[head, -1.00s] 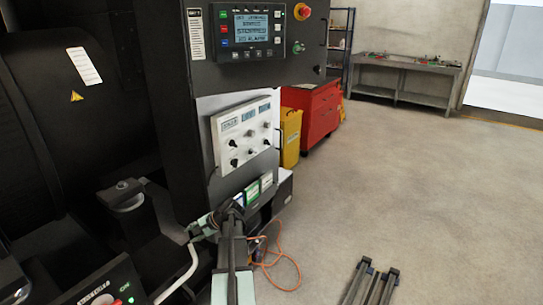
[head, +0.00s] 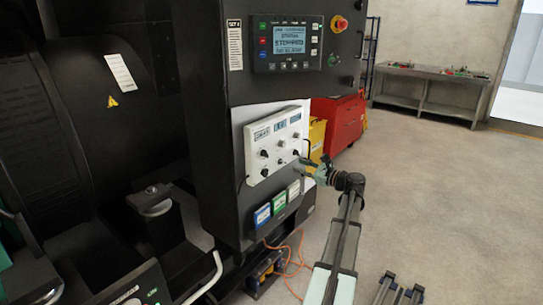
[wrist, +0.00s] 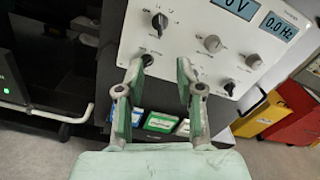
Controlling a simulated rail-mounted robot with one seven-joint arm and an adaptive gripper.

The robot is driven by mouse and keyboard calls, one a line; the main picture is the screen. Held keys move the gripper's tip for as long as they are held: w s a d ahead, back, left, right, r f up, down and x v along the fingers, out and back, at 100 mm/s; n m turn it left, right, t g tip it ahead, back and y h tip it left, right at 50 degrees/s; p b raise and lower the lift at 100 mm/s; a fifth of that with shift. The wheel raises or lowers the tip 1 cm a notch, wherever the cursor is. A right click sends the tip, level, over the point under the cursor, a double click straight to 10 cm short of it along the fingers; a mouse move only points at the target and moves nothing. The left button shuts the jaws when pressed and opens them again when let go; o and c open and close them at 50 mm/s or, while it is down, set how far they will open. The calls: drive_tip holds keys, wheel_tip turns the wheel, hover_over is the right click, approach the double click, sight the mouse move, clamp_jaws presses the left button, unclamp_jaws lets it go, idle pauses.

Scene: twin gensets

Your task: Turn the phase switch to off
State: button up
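The white load panel (head: 277,143) with small displays and several knobs is mounted on the dark cabinet. The labels are too small to read, so I cannot tell which knob is the phase switch. My gripper (wrist: 159,72) is open and empty in front of the panel's lower part. The left fingertip overlaps the smaller black knob; contact is unclear. In the head view my gripper (head: 313,169) is at the panel's lower right.
Blue, green and white boxes (head: 279,201) sit below the panel. An orange cable (head: 294,262) hangs to the floor. A yellow bin (head: 317,137) and red cabinet (head: 345,122) stand behind. A control screen (head: 289,39) is above.

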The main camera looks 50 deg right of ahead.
sight(265, 154)
drive_tip(key=w+p, duration=0.5)
drive_tip(key=w, duration=1.1)
drive_tip(key=shift+w+d, duration=0.15)
drive_tip(key=shift+d, duration=0.1)
clamp_jaws()
